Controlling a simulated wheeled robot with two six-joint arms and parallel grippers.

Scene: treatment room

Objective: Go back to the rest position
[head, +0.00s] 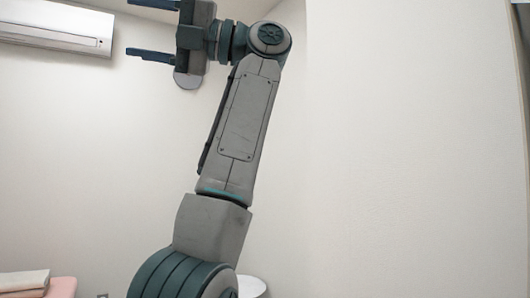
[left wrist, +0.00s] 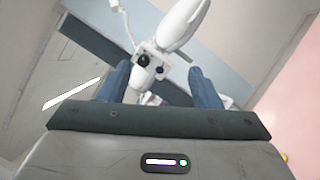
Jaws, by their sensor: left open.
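My left gripper (head: 129,28) is raised near the top of the head view. Its two dark blue fingers point left and stand well apart, with nothing between them. My left arm rises from the bottom edge and bends at a joint near the top. In the left wrist view the blue fingers of my left gripper (left wrist: 160,70) are also apart. A white device (left wrist: 150,65) with a dark round lens shows beyond and between them; I cannot tell how far off it is. My right gripper is out of view.
A white air conditioner (head: 55,27) hangs on the wall at the upper left. Folded cloth (head: 24,281) lies on a pink surface (head: 62,289) at the lower left. A white round object (head: 252,287) is partly hidden behind my arm. Bare wall fills the right side.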

